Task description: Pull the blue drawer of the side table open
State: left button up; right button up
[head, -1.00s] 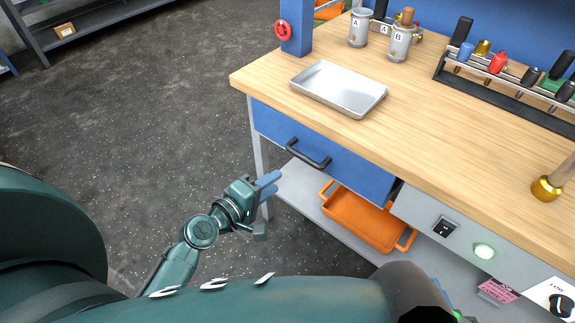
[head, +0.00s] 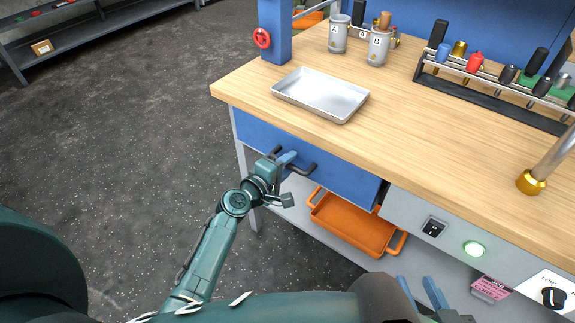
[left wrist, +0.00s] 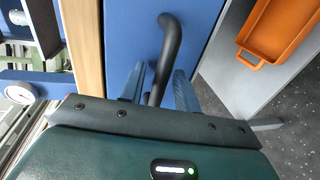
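The side table's blue drawer (head: 340,178) sits under the wooden top, its front close under the top's edge. Its black bar handle (head: 308,169) is partly hidden by my left gripper (head: 285,158). In the left wrist view, the blue drawer front (left wrist: 132,35) fills the middle. The black handle (left wrist: 171,42) runs down between the two blue fingers of my left gripper (left wrist: 155,76). The fingers stand apart on either side of the handle, with gaps showing. My right gripper (head: 418,284) is at the bottom edge of the head view, fingers apart and empty.
A metal tray (head: 320,95) lies on the wooden top (head: 430,140) above the drawer. An orange bin (head: 352,222) sits on the lower shelf. A grey panel with a switch (head: 434,228) and green light (head: 474,249) is to the right.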

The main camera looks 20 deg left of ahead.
pick_arm(q)
jog(key=shift+c, duration=0.4)
grip_shut()
